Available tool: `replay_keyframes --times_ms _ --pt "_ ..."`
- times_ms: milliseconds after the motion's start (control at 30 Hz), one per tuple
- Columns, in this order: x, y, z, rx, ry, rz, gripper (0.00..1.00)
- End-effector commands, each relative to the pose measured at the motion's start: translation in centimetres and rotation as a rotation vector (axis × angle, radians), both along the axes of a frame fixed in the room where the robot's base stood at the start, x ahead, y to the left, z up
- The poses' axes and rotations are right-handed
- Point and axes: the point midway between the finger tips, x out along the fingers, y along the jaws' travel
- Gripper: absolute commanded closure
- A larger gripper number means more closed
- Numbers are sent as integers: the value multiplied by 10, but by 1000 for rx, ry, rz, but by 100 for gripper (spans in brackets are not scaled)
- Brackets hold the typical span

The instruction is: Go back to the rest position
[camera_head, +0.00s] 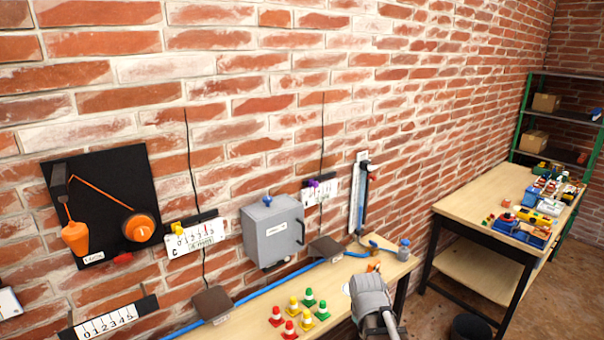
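A grey rounded part of my arm (370,298) shows at the bottom centre, in front of the near right end of the wall bench (250,325). No gripper fingers show, so I cannot see whether my gripper is open or shut, or whether it holds anything.
Several red, yellow and green cones (308,298) stand on the bench beside a blue hose (255,288). A grey box (272,232), a black board with orange parts (103,200) and gauges hang on the brick wall. A cluttered table (480,205) stands right; floor between is partly clear.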

Motion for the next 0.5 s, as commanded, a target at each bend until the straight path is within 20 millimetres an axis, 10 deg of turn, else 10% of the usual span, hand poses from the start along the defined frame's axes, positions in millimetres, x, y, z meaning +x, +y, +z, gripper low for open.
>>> replay_keyframes --times_ms 500 --pt "-61 -2 -37 125 106 -538 100"
